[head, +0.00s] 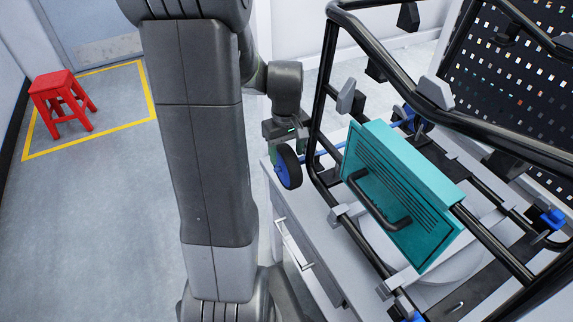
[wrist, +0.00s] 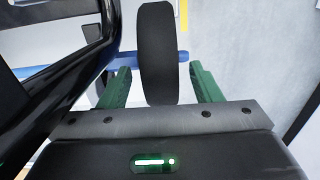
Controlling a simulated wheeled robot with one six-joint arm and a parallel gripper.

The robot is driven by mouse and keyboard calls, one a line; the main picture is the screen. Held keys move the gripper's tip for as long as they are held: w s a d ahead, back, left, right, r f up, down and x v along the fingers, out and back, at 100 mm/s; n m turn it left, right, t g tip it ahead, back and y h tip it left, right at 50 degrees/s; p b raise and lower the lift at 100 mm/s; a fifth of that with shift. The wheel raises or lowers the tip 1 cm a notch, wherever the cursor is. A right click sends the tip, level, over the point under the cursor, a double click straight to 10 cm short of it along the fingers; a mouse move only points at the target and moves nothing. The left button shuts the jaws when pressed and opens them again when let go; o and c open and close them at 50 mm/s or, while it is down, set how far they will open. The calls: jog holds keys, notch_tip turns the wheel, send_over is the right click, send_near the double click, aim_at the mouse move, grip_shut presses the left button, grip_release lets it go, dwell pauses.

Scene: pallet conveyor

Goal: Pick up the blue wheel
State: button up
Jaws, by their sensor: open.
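The blue wheel (head: 289,166) has a black tyre and a blue hub. In the head view it hangs beside the black tubular frame, at the left end of a blue rod (head: 322,153). My gripper (head: 284,138) is above and around the wheel's upper edge. In the wrist view the black tyre (wrist: 157,50) stands edge-on between the two green fingers of my gripper (wrist: 159,84). The fingers are open, with a gap to the tyre on both sides. The blue rod (wrist: 125,60) passes behind it. The hub face is hidden in the wrist view.
The black tubular frame (head: 326,80) stands close to the right of my gripper, with a teal panel (head: 405,185) on it. A grey drawer cabinet (head: 283,205) is below. A red stool (head: 62,98) stands on open floor at far left.

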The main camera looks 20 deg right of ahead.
jog(key=shift+f, duration=0.25)
jog(key=c, duration=1.3)
grip_shut()
jog(key=shift+r, duration=0.2)
